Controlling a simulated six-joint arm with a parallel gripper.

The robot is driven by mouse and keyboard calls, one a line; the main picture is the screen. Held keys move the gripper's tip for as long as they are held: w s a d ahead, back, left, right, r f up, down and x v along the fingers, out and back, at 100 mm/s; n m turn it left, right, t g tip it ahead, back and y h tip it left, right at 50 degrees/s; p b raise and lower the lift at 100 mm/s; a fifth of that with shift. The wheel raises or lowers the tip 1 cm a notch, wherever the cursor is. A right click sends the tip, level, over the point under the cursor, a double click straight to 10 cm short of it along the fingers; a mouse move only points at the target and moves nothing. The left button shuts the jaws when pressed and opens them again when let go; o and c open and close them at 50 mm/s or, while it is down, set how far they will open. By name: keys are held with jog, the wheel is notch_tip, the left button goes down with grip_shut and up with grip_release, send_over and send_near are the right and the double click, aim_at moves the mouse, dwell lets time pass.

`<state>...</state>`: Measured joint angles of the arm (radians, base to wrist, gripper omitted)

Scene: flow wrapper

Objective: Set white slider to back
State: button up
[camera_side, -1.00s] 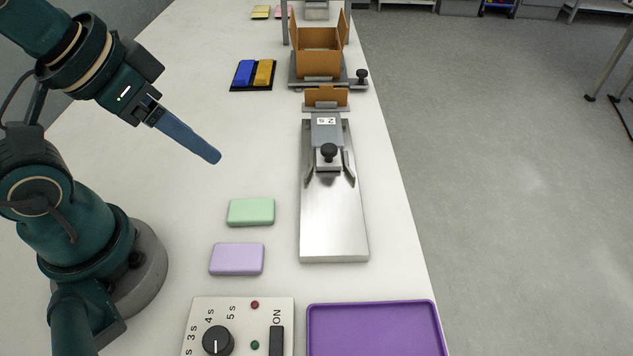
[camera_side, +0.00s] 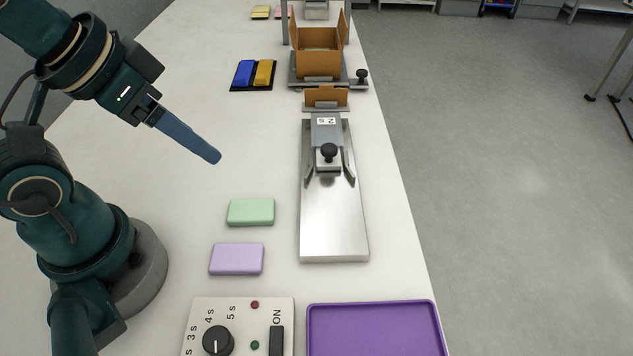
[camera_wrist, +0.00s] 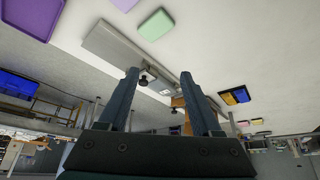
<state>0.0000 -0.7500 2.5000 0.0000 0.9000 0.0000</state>
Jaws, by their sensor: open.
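A long metal plate (camera_side: 334,225) lies on the white table, with two angled guides. A grey block with a black knob (camera_side: 328,153) sits between the guides, in front of a grey housing (camera_side: 326,130) with a white label. No plainly white slider stands out, and I cannot tell whether this block is it. The plate (camera_wrist: 105,45) and knob (camera_wrist: 144,79) also show in the wrist view. My gripper (camera_side: 215,157) hangs left of the plate, above the table and apart from everything. In the wrist view my gripper (camera_wrist: 159,74) has two separated fingers with nothing held between them.
A green block (camera_side: 251,212) and a lilac block (camera_side: 237,259) lie left of the plate. A dial panel (camera_side: 195,315) and purple tray (camera_side: 375,306) are in front. Behind are an open brown box (camera_side: 319,64) and a black mat with blue and yellow blocks (camera_side: 253,75).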

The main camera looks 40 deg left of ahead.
dwell(0.4)
jog(key=w+r+n, duration=0.1)
jog(key=w+r, duration=0.4)
jog(key=r, duration=0.1)
jog(key=g, duration=0.5)
send_over(328, 149)
jog(key=shift+n, duration=0.4)
notch_tip(328, 149, down, 11)
jog(key=shift+w+a+r, duration=0.1)
jog(key=shift+g, duration=0.3)
jog(key=shift+f, duration=2.8)
